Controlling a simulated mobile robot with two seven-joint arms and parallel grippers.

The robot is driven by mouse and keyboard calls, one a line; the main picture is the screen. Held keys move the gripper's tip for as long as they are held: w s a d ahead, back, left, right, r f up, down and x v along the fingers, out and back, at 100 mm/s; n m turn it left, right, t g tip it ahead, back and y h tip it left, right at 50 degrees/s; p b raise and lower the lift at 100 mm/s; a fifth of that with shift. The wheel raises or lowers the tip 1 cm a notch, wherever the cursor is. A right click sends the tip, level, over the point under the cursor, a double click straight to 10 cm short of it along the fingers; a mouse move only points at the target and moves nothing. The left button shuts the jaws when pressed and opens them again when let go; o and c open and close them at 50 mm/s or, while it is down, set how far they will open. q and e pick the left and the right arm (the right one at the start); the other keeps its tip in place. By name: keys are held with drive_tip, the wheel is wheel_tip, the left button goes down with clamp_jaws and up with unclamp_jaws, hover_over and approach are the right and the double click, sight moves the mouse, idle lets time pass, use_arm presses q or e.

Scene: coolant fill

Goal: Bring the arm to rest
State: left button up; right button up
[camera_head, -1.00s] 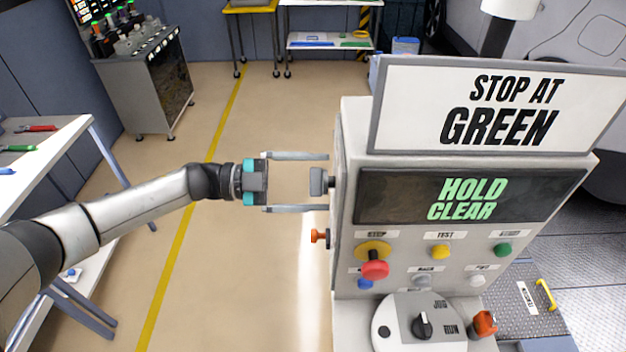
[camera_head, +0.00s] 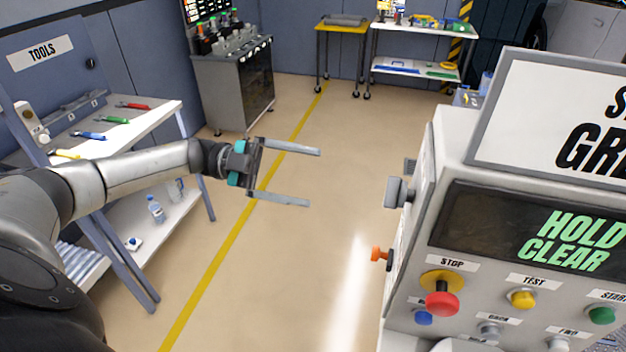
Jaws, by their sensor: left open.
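My left gripper (camera_head: 300,174) is open and empty, with its two fingers pointing right over the open floor. The left arm comes in from the left edge and reaches out past the tool bench. The control cabinet (camera_head: 410,270) stands at the right, apart from the fingertips. A grey knob (camera_head: 396,192) and an orange knob (camera_head: 380,254) stick out of its left side. Its screen (camera_head: 540,230) reads HOLD CLEAR in green. My right gripper is not in view.
A tool bench (camera_head: 160,112) with coloured tools stands at the left, close to my arm. A grey cart (camera_head: 232,90) and a yellow-topped table (camera_head: 342,27) stand at the back. The floor (camera_head: 310,240) between bench and cabinet is clear.

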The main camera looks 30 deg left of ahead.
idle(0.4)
use_arm(q)
drive_tip(key=w+a+f+n+t+y+b, duration=0.1)
drive_tip(key=w+f+n+t+y+b, duration=0.3)
drive_tip(key=f, duration=0.8)
drive_tip(key=w+f+n+t+y+b, duration=0.25)
drive_tip(key=f+n+t, duration=0.3)
drive_tip(key=f, duration=0.65)
drive_tip(key=s+a+f+n+g+y+b, duration=0.1)
drive_tip(key=s+f+n+y+b, duration=0.15)
drive_tip(key=f, duration=0.65)
drive_tip(key=s+a+f+n+g+y+b, duration=0.1)
drive_tip(key=s+f+n+y, duration=0.2)
drive_tip(key=f, duration=0.6)
drive_tip(key=s+d+f+n+g+y+b, duration=0.3)
drive_tip(key=s+f+g, duration=0.1)
drive_tip(key=s+f, duration=0.9)
drive_tip(key=s+d+f+n+g+y+b, duration=0.2)
drive_tip(key=s+d+f+g, duration=0.15)
drive_tip(key=s+f, duration=0.9)
drive_tip(key=s+d+f+g, duration=0.2)
drive_tip(key=s, duration=0.4)
drive_tip(key=s+d+f+n+g+b, duration=0.1)
drive_tip(key=s+d+f+g, duration=0.1)
drive_tip(key=s, duration=0.3)
drive_tip(key=shift+s+d, duration=0.4)
